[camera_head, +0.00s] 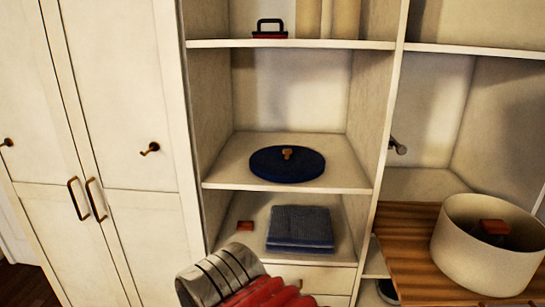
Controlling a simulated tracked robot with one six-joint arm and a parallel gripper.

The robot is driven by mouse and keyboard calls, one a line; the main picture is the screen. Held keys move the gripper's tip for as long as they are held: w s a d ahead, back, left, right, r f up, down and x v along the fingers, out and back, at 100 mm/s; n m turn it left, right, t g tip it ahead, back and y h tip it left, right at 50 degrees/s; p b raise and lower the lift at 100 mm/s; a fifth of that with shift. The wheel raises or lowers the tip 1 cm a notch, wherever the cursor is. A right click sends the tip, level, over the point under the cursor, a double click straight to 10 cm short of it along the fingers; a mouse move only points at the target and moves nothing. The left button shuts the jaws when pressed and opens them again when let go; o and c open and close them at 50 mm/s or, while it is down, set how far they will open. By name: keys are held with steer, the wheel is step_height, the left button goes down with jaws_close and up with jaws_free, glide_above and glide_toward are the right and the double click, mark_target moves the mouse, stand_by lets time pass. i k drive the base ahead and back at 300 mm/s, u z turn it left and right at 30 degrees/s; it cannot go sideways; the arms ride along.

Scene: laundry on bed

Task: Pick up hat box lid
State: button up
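The hat box lid (287,164) is a dark blue, round, flat disc with a small wooden knob on top. It lies flat, knob up, on the middle shelf of the open wardrobe section. A round cream box (487,246), likely the hat box, stands open at the right with a reddish-brown item inside. Part of my arm, silver and red, shows at the bottom centre, lower in the picture than the lid and apart from it. My gripper's fingers are not visible.
The middle shelf (237,173) has side walls and a shelf above. Folded blue cloth (301,228) and a small red item (245,225) lie on the shelf below. Closed white doors (110,90) stand left. A wooden surface (412,255) lies right, under the box.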

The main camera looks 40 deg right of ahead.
mark_target(280, 164)
steer(key=z, duration=0.3)
steer(key=i, duration=0.8)
steer(key=z, duration=0.6)
steer(key=i, duration=0.4)
steer(key=z, duration=0.25)
